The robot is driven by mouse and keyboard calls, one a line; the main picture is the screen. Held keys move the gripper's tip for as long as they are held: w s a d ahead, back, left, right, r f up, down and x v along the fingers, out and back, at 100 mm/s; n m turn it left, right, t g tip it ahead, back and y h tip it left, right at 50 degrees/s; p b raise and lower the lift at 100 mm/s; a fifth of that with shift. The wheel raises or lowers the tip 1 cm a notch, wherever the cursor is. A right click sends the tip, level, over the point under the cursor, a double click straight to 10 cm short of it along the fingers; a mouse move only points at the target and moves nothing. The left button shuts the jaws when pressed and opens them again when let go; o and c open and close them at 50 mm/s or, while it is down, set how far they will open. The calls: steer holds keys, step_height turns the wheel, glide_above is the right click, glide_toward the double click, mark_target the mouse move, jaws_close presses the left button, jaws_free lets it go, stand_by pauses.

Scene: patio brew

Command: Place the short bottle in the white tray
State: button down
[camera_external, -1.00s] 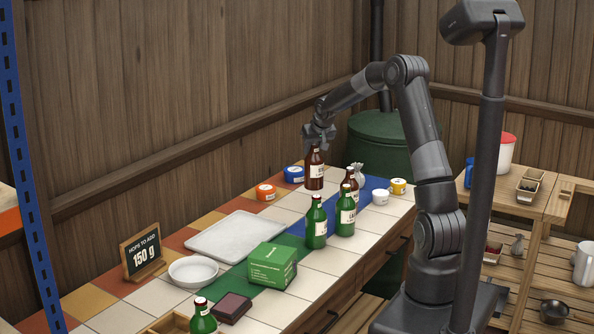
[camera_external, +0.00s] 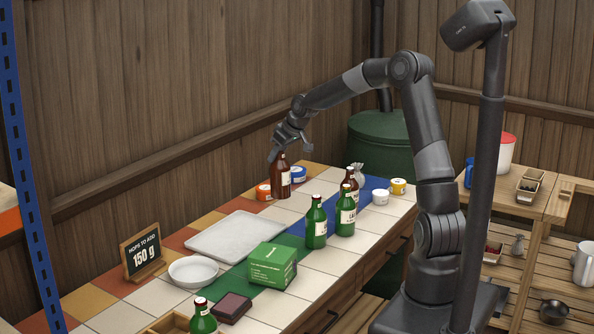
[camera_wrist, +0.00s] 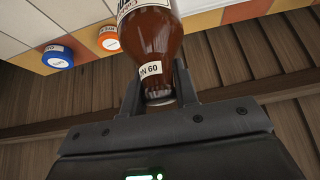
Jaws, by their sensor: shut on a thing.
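A brown bottle (camera_external: 283,183) with a pale label hangs upright below my gripper (camera_external: 279,154), near the far side of the tiled table. In the wrist view the jaws (camera_wrist: 160,92) are shut around the neck of the bottle (camera_wrist: 150,35); its lower end is cut off by the frame. Whether its base clears the table is hard to tell. The white tray (camera_external: 235,237) lies flat and empty on the table, to the left of the bottle and nearer the camera.
An orange tin (camera_external: 264,192) and a blue tin (camera_external: 298,175) stand close to the held bottle. Green bottles (camera_external: 316,225) and another brown bottle (camera_external: 351,178) stand to the right. A green box (camera_external: 272,265) and a white bowl (camera_external: 193,271) sit near the tray.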

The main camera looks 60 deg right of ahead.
steer(key=a+r+n+y, duration=0.1)
steer(key=a+n, duration=0.1)
steer(key=a, duration=0.4)
steer(key=w+a+f, duration=0.6)
steer(key=a+f, duration=0.4)
steer(key=f, duration=0.1)
steer(key=shift+w+n, duration=0.3)
steer(key=shift+w, duration=0.1)
steer(key=shift+f, duration=0.1)
steer(key=c, duration=1.1)
jaws_free()
